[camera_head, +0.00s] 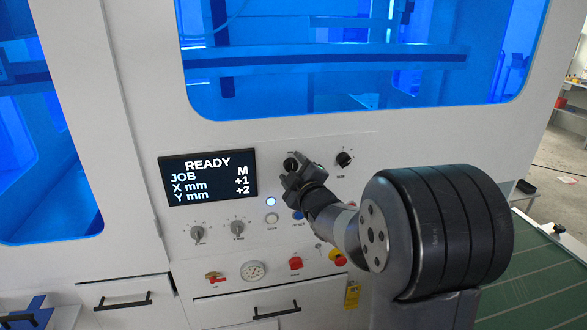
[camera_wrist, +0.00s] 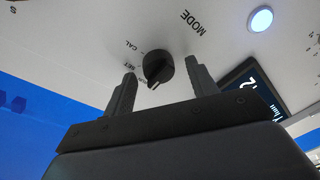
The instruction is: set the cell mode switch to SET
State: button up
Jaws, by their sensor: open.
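The mode switch (camera_wrist: 157,68) is a round black knob under the word MODE in the wrist view. CAL and SET are printed beside it, and a third label is partly covered by a finger. Its pale pointer mark faces the lower edge of the picture, towards that third label rather than SET; the exact position is hard to tell. My gripper (camera_wrist: 160,72) is open, with one finger on each side of the knob and gaps showing. In the head view, my gripper (camera_head: 293,175) is at the panel and partly covers the switch (camera_head: 290,163).
The screen (camera_head: 208,177) left of the switch reads READY, JOB M, X mm +1, Y mm +2. Another black knob (camera_head: 344,159) is to the right. A lit white lamp (camera_head: 271,201), two grey dials, a gauge (camera_head: 253,271) and red controls (camera_head: 295,263) are below.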

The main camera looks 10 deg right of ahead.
jog(key=shift+c, duration=0.4)
jog(key=c, duration=0.9)
jog(key=shift+f+m+b, duration=0.1)
jog(key=shift+m+b, duration=0.2)
jog(key=shift+b, duration=0.25)
jog(key=m+b, duration=0.3)
jog(key=m, duration=0.1)
jog(key=m+t+b, duration=0.1)
jog(key=m+b, duration=0.3)
jog(key=shift+d+h, duration=0.1)
jog(key=shift+h, duration=0.2)
jog(key=shift+m, duration=0.4)
